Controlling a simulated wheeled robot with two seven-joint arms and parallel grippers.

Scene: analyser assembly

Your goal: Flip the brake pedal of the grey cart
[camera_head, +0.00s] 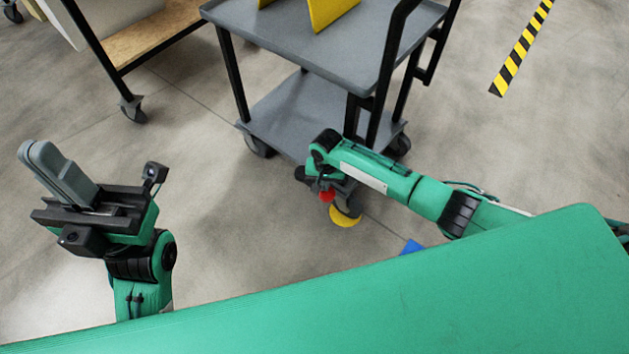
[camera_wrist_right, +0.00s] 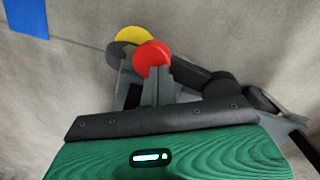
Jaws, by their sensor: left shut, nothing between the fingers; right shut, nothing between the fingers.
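The grey cart (camera_head: 300,115) stands at the upper middle of the head view. Low at its near right corner are a red round pedal pad (camera_head: 327,195) and a yellow one (camera_head: 345,217). In the right wrist view the red pad (camera_wrist_right: 152,57) partly covers the yellow pad (camera_wrist_right: 134,34). My right gripper (camera_wrist_right: 157,72) is shut and empty, its fingertips at the red pad; whether they touch cannot be told. In the head view my right arm hides most of that gripper. My left gripper (camera_head: 42,158) is shut and empty at the left, away from the cart.
A wheeled table with a wooden shelf (camera_head: 150,40) stands at the upper left. Black and yellow tape (camera_head: 520,50) and a blue mark (camera_head: 412,247) are on the floor.

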